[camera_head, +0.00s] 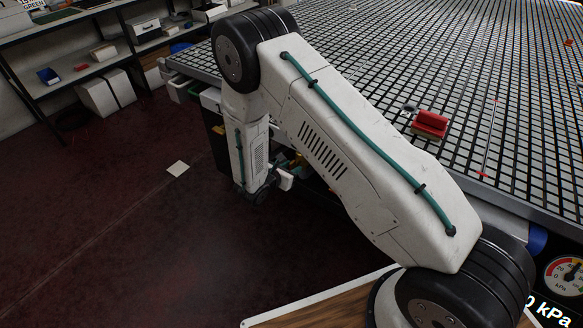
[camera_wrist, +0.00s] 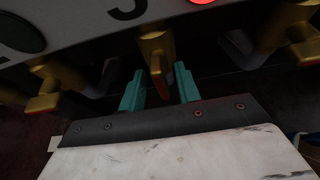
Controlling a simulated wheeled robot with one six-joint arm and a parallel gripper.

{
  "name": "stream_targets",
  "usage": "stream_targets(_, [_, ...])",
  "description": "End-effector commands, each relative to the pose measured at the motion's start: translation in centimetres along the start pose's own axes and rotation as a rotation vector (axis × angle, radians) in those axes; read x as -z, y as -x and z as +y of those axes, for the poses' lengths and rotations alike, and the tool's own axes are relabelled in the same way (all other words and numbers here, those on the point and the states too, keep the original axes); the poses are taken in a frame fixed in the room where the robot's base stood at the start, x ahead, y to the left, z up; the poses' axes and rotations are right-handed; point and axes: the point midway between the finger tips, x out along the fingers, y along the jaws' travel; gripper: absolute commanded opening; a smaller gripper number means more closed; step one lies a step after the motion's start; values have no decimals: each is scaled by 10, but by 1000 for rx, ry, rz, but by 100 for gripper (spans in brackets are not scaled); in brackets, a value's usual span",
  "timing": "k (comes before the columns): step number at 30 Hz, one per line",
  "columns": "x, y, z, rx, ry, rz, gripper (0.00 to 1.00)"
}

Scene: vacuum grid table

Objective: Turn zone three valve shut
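In the wrist view, a yellow valve (camera_wrist: 154,48) with a red-edged lever hangs below a pale panel (camera_wrist: 80,28). A partly cut-off digit that looks like a 3 is printed on the panel just above this valve. My gripper (camera_wrist: 155,82) has two teal fingers standing apart, one on each side of the lever's lower end. I see gaps between the lever and both fingers, so it is not clamped. In the head view, the wrist end of my arm is low beside the table edge. The fingers and valve cannot be made out clearly there.
Another yellow valve (camera_wrist: 45,85) is to the left and one (camera_wrist: 298,38) to the right, both close to my gripper. A red light (camera_wrist: 201,2) glows on the panel. The grid table (camera_head: 480,90) carries a red block (camera_head: 430,122). Open floor (camera_head: 120,230) lies left.

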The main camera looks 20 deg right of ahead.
Motion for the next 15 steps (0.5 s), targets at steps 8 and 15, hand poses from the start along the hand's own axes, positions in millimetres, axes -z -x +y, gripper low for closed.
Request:
stream_targets(8, [0,-10,0,1,0,0,33])
stream_targets(15, [0,-9,0,0,0,0,0])
